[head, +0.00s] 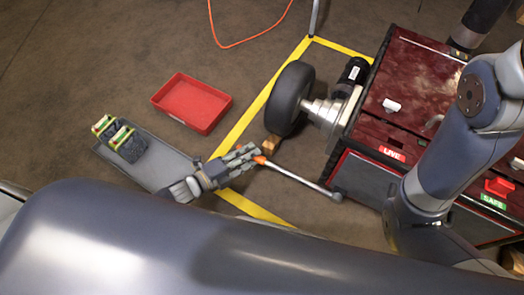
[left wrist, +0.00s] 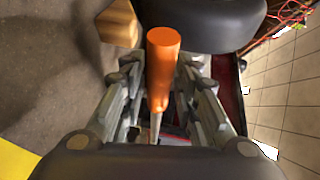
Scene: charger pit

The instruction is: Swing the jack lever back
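The jack lever (head: 300,179) is a thin grey bar with an orange grip at its left end. It slopes down to the right, to the foot of the red cart. My left gripper (head: 250,157) is at the orange end, low over the floor beside the yellow line.
A black wheel (head: 290,98) on a metal hub stands behind the lever, with a wooden block (head: 271,145) at its foot. The red cart (head: 425,75) bears LIVE and SAFE labels. A red tray (head: 192,102) and a grey board (head: 165,167) lie left.

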